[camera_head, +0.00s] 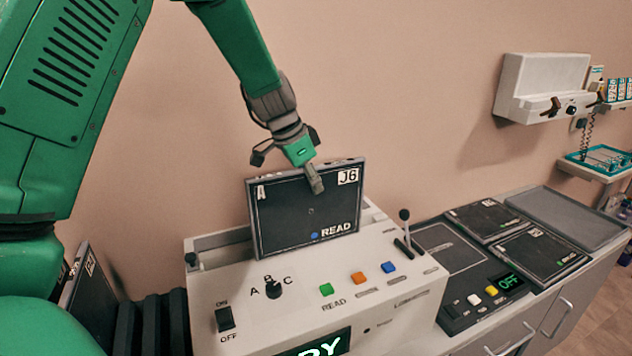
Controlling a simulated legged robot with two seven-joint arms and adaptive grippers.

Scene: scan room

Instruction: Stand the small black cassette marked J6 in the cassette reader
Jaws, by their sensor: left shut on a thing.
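The black cassette marked J6 (290,215) stands nearly upright at the top of the white cassette reader (215,300). Its face shows an A at top left, J6 at top right, and a blue dot with READ at lower right. My left gripper (313,182) is shut on its top edge from above, one finger in front of its face. The cassette's lower edge is at the reader's long top recess (218,241); I cannot tell how deep it sits. My right gripper is not in view.
The reader has a lever (404,228), coloured buttons, an A-B-C knob (273,289) and a lit, partly cut-off display (315,345). Dark cassettes (540,254) lie on the right counter beside a panel reading OFF (506,281). Another cassette (80,295) stands at far left.

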